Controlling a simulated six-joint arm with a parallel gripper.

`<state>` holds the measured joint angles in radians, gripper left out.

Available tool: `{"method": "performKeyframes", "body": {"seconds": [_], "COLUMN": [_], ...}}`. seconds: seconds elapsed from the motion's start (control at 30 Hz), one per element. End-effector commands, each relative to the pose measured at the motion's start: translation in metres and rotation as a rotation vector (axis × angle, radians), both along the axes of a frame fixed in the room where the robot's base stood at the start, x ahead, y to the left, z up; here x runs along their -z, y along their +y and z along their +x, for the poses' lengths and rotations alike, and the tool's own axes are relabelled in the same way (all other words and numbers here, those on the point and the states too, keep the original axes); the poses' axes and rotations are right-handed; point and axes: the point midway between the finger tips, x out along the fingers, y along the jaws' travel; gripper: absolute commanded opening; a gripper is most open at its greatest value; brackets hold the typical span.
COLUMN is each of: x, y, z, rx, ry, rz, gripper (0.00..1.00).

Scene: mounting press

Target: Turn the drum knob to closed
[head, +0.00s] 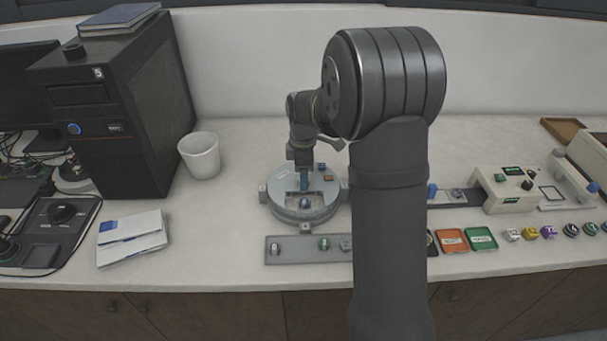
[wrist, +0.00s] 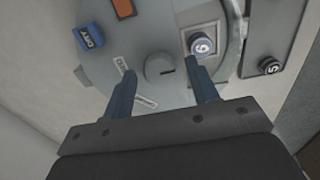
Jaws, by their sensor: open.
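The drum (head: 304,214) is a round grey unit on the bench in the head view, below my gripper (head: 303,186). In the wrist view the drum's top face (wrist: 148,30) fills the middle. The drum knob (wrist: 159,67) is a small round grey cap with a dark mark on its right side. Two small white labels sit left of and below it; their words are too small to read surely. My gripper (wrist: 162,74) is open, its two blue fingers on either side of the knob, with gaps visible. In the head view the gripper hides the knob.
On the drum top are a blue block (wrist: 89,36), an orange block (wrist: 123,8) and a window holding a piece marked 6 (wrist: 202,45). A grey rack (head: 292,252) lies in front. A white cup (head: 200,157) stands left. Bench between cup and rack is clear.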

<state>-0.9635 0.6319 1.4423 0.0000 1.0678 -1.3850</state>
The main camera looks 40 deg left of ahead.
Motion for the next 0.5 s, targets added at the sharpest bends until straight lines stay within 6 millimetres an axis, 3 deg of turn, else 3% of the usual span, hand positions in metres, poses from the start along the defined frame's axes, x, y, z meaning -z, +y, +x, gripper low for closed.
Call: {"method": "performKeyframes", "body": {"seconds": [0.33,0.5], "x": [0.0040,0.0038], "y": [0.0001,0.0000], "z": [0.0001,0.0000], "rx": [0.000,0.000], "ry": [-0.001,-0.001], "rz": [0.001,0.001], "gripper": [0.54,0.20]}}
